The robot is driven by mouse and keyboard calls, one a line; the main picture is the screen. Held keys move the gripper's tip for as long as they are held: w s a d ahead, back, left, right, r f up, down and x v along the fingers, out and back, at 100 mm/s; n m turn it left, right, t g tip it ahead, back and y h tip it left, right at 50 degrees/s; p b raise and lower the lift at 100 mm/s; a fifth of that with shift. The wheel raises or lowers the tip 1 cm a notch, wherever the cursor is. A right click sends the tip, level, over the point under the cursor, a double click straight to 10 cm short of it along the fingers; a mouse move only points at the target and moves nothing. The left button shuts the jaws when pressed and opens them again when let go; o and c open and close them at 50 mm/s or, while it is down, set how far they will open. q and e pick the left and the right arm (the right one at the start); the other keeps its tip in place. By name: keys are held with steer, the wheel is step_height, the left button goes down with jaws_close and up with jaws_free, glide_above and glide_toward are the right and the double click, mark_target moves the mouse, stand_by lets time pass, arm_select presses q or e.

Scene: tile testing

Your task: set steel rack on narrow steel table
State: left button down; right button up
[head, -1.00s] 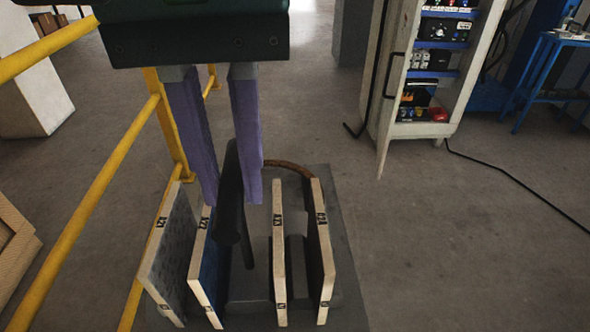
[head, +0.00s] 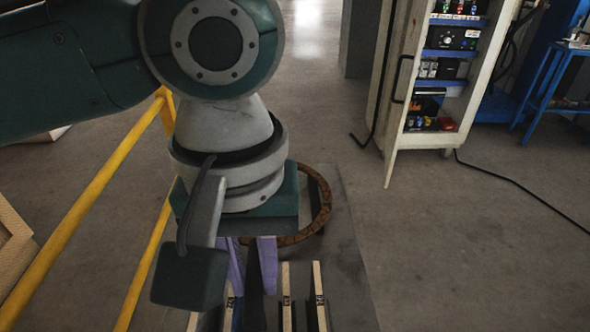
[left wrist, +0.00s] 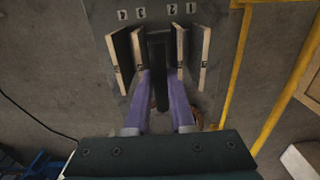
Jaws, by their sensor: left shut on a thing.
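The steel rack shows in the left wrist view as a dark central bar (left wrist: 160,85) between upright tiles with light edges and number labels. In the head view its tiles (head: 287,290) show at the bottom edge, partly cut off. My left gripper (head: 251,262) has purple fingers pointing down. It is shut on the rack's central bar; the fingers (left wrist: 160,92) sit either side of it. A grey surface, seemingly the narrow steel table (head: 350,250), lies below the rack. I cannot tell whether the rack touches it. My right gripper is not in view.
A brown ring (head: 325,210) shows behind my left wrist. A yellow railing (head: 85,215) runs along the left. A white cabinet with devices (head: 435,85) stands at the back right, with a blue stand (head: 545,85) beyond it.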

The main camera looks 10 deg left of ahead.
arm_select(q)
step_height(320, 180, down, 3)
steer(key=shift+r+b, duration=0.15)
steer(key=shift+b, duration=0.25)
steer(key=shift+f, duration=0.45)
steer(key=c, duration=0.8)
jaws_free()
steer(key=shift+o, duration=0.2)
